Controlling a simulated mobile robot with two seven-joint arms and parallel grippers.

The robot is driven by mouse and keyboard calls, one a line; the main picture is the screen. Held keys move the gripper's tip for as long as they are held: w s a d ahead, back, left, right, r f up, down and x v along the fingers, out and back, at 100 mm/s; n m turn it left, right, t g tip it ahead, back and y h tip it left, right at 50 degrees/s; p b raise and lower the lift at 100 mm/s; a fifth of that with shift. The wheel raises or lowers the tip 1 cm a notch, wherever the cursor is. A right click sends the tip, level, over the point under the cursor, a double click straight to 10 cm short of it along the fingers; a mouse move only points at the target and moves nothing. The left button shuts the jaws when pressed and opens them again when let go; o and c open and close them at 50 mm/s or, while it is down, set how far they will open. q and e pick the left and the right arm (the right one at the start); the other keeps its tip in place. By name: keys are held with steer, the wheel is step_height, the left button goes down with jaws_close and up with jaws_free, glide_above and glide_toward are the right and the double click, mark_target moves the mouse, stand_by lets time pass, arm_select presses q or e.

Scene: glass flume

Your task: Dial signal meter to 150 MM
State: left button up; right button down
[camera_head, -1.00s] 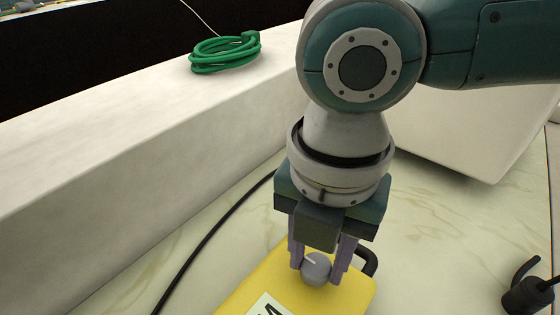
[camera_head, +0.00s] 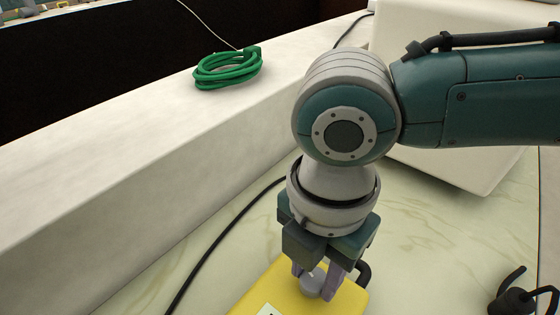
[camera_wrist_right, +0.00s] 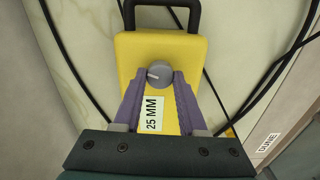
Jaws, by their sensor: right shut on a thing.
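The signal meter is a yellow box (camera_head: 262,284) with a black handle (camera_head: 364,273), on the marbled surface at the bottom of the head view. Its grey round knob (camera_head: 312,283) has a white pointer line. In the right wrist view the knob (camera_wrist_right: 160,74) shows its pointer toward the left, and a white label (camera_wrist_right: 151,114) reads "25 MM". My right gripper (camera_head: 320,284) points down from above, its purple fingers (camera_wrist_right: 160,82) shut on the knob from both sides. My left gripper is in neither view.
A coiled green hose (camera_head: 228,68) lies on the pale ledge (camera_head: 130,130). A black cable (camera_head: 215,232) runs along the marbled surface beside the meter. A black fitting (camera_head: 512,300) sits at the lower right. A "DUNE" label (camera_wrist_right: 268,142) shows in the wrist view.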

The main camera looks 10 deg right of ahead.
steer(key=m+p, duration=0.1)
steer(key=m, duration=0.1)
steer(key=m+p, duration=0.1)
steer(key=p, duration=0.1)
steer(key=shift+s+r+m, duration=0.1)
steer(key=shift+r+m, duration=0.1)
steer(key=shift+m, duration=0.2)
steer(key=m+p, duration=0.3)
steer(key=m, duration=0.1)
steer(key=shift+m, duration=0.3)
steer(key=m+p, duration=0.2)
steer(key=m, duration=0.2)
steer(key=shift+f, duration=0.1)
steer(key=m+p, duration=0.1)
steer(key=m, duration=0.3)
steer(key=m+p, duration=0.1)
steer(key=m, duration=0.3)
steer(key=shift+m+p, duration=0.3)
steer(key=shift+p, duration=0.05)
steer(key=m, duration=0.3)
steer(key=shift+m+p, duration=0.3)
steer(key=m, duration=0.4)
steer(key=shift+m+p, duration=0.35)
steer(key=shift+m, duration=1.35)
